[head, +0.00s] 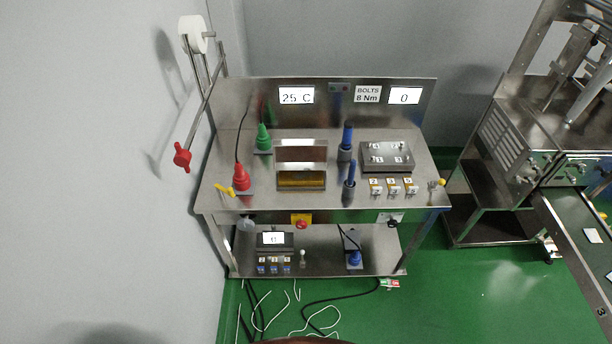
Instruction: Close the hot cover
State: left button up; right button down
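A metal bench (210,198) stands ahead of me. In the middle of its top is a box-like metal unit with an upper reflective panel (302,151) and an amber-brown strip (301,180) in front of and below it. The panel looks like the hot cover and appears raised, but its exact angle is hard to tell at this size. Nothing touches it. Neither of my grippers is in view.
Green (263,138) and red (241,177) cone-shaped tools stand left of the unit. Blue tools (347,139) and a bolted metal plate (386,155) are to its right. A display reading 25 C (296,95) is behind. Cables (321,302) lie on the green floor before the bench.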

aim_at(301, 152)
jog(key=u, duration=0.1)
jog(key=k, duration=0.35)
jog(key=z, duration=0.85)
jog(key=i, duration=0.8)
jog(key=z, duration=0.1)
